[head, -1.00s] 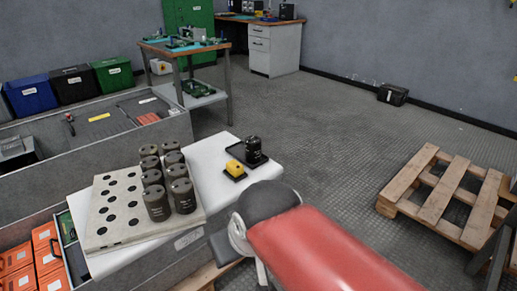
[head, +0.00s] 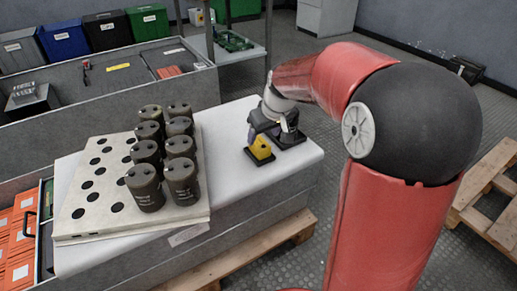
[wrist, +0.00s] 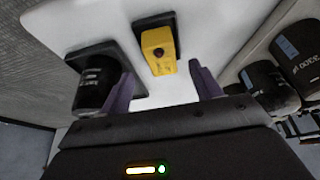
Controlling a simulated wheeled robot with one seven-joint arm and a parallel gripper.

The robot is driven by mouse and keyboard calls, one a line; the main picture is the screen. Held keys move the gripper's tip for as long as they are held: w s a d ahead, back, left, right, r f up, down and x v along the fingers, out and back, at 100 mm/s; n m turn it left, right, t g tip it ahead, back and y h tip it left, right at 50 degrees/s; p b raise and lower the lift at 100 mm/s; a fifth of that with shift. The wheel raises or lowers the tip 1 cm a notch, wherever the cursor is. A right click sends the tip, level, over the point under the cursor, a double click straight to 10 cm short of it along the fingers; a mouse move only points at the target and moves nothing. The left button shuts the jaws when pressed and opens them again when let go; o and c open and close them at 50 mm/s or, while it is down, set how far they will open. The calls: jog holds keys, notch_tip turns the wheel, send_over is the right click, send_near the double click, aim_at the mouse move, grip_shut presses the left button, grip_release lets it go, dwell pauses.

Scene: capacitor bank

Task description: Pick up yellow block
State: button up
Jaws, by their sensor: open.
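The yellow block (head: 260,148) stands on a small dark square base (head: 262,159) on the white tabletop. In the wrist view the yellow block (wrist: 158,50) has a dark round button on its face and lies ahead of the gap between my fingers. My gripper (wrist: 160,85) is open, with one purple-grey finger on each side of that gap and nothing between them. In the head view my gripper (head: 254,132) is right beside the block, partly hidden by my wrist. I cannot tell whether a finger touches the block.
A black capacitor (wrist: 95,82) on a dark tray (wrist: 122,62) is close by my left finger in the wrist view. Several dark capacitors (head: 182,180) stand on a perforated board (head: 85,225) to the left. The white tabletop (head: 235,205) is clear in front of the block.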

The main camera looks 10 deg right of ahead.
aim_at(260, 142)
jog(key=b+x, duration=0.1)
jog(key=x, duration=0.5)
jog(key=shift+a, duration=0.15)
jog(key=c, duration=1.1)
jog(key=shift+c, duration=0.3)
notch_tip(260, 142, up, 20)
jog(key=p, duration=0.4)
